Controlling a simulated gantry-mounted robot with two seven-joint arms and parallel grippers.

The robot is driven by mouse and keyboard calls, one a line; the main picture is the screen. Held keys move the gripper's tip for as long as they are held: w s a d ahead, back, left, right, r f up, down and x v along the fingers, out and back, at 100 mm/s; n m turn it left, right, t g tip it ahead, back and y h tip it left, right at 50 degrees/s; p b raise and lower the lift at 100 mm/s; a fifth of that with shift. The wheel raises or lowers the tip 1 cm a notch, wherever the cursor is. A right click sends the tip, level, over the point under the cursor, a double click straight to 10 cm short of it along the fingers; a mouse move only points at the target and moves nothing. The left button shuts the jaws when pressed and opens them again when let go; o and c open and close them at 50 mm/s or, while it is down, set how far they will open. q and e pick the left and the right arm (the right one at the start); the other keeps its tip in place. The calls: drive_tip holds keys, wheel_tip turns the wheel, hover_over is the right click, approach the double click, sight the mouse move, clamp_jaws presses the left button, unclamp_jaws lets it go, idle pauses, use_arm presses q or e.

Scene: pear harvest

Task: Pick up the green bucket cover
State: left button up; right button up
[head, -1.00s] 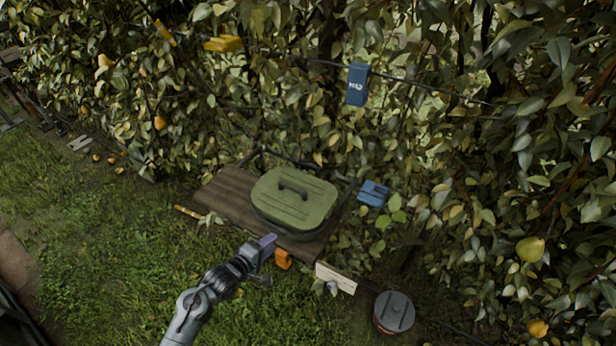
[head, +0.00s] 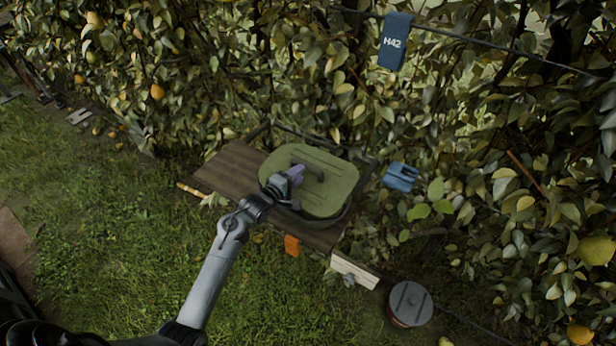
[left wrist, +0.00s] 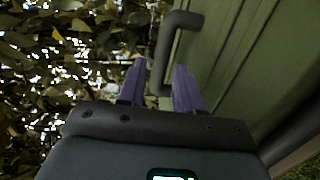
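The green bucket cover (head: 335,190) lies on a dark bucket on the brown wooden board, and it also shows in the left wrist view (left wrist: 245,50). Its dark handle (left wrist: 166,50) stands up from the top. My left gripper (head: 297,172) is over the cover beside the handle, hiding part of it in the head view. In the left wrist view its two purple fingers (left wrist: 160,75) are apart, with the handle's bent end between or just beyond their tips. I cannot tell if they touch it. My right gripper is not in view.
The wooden board (head: 235,172) has bare room on the left. A blue clip (head: 400,176) is right of the cover. An orange item (head: 292,245) and a white-fronted box (head: 354,270) are at the front edge. A grey-lidded pot (head: 410,303) stands lower right. Dense foliage is behind.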

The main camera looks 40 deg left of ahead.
sight(309, 167)
use_arm(q)
drive_tip(key=shift+w+f+b, duration=0.15)
drive_tip(key=shift+w+f, duration=0.15)
drive_tip(key=shift+w, duration=0.8)
drive_tip(key=shift+w+f+b, duration=0.2)
drive_tip(key=shift+w+f, duration=0.05)
drive_tip(key=shift+w, duration=0.8)
drive_tip(key=shift+w+f+b, duration=0.15)
drive_tip(key=shift+w+f, duration=0.15)
drive_tip(key=shift+w, duration=0.8)
clamp_jaws()
